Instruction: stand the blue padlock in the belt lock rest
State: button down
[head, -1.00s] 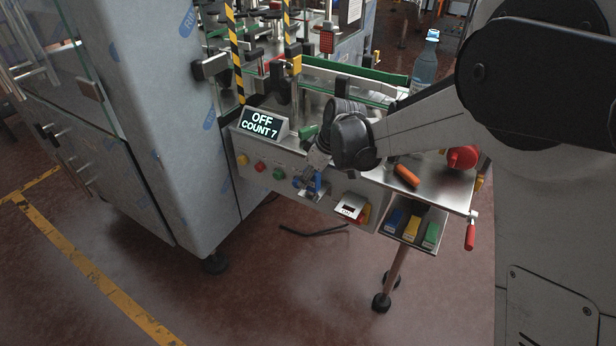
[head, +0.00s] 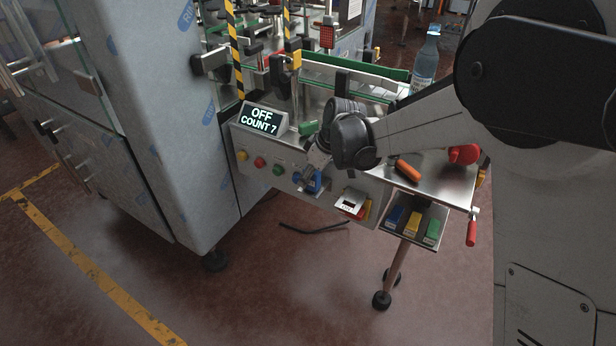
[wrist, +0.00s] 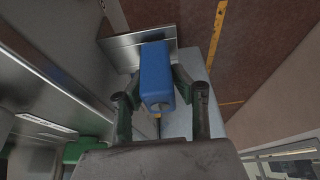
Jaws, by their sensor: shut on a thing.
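The blue padlock (wrist: 156,76) is between the two fingers of my gripper (wrist: 157,82) in the wrist view, and the gripper is shut on it. In the head view the padlock (head: 315,183) shows as a small blue shape at the front panel, below my wrist. A bare metal plate (wrist: 120,50), which looks like part of the belt lock rest, lies right behind the padlock in the wrist view. Whether the padlock touches it or stands in it I cannot tell. My gripper (head: 316,168) partly hides this spot in the head view.
A display (head: 262,119) reading OFF, COUNT 7 stands left of my gripper, above several panel buttons (head: 260,162). A tray (head: 412,235) holds blue, yellow and green blocks. An orange cylinder (head: 408,170) lies on the table.

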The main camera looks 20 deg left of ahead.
jog(key=shift+f+b, duration=0.25)
jog(key=shift+b, duration=0.05)
dwell(0.6)
jog(key=c, duration=1.4)
grip_release()
jog(key=shift+o, duration=0.2)
jog(key=v, duration=1.2)
jog(key=s+d+r+m+t, duration=0.2)
jog(key=d+r+m, duration=0.3)
jog(key=d, duration=0.8)
jog(key=s+d+m+t+h, duration=0.1)
jog(key=s+d+m, duration=0.3)
jog(key=d, duration=0.6)
jog(key=s+d+m+t+h, duration=0.2)
jog(key=s+d+m, duration=0.2)
jog(key=s+d, duration=0.5)
jog(key=s+d+m+t+h, duration=0.1)
jog(key=s+d+m, duration=0.2)
jog(key=s+d, duration=0.4)
jog(key=d, duration=0.4)
jog(key=shift+d+r+m+t, duration=0.2)
jog(key=shift+d+m+t, duration=0.15)
jog(key=shift+m+t, duration=0.05)
